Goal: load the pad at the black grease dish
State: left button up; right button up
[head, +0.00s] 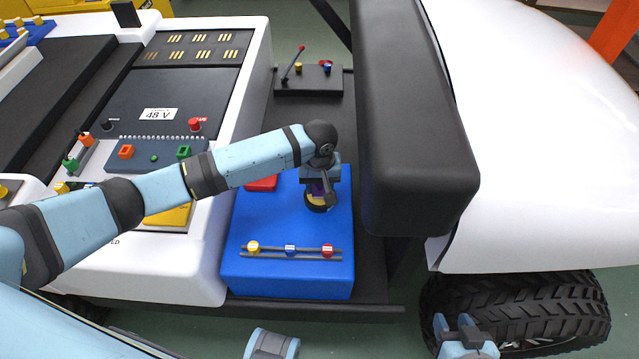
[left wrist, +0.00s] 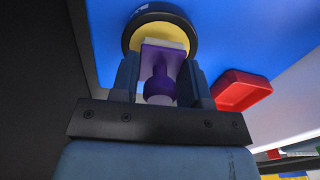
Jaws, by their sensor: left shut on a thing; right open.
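The black grease dish (head: 310,208), a round dish with yellow grease inside, sits on the blue block's top. It also shows in the left wrist view (left wrist: 131,33). My left gripper (head: 321,188) is above it, pointing down. In the left wrist view the gripper (left wrist: 160,75) is shut on the purple handle of the pad (left wrist: 160,60). The pad's pale end lies over the yellow grease; I cannot tell whether it touches. My right gripper (head: 462,328) is open and empty at the bottom right, near the tyre.
A red tray (head: 262,183) lies on the blue block (head: 285,278), left of the dish. A rail with yellow, blue and red knobs (head: 290,250) is at the front. The black seat (head: 415,130) stands close on the right. A lever box (head: 308,82) is behind.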

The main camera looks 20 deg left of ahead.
pick_arm(q)
jog(key=shift+f, duration=0.35)
dwell(0.5)
jog(key=shift+f, duration=0.15)
dwell(0.4)
jog(key=shift+f+p, duration=0.15)
jog(key=shift+p, duration=0.55)
dwell(1.8)
jog(key=shift+s, duration=0.1)
dwell(0.4)
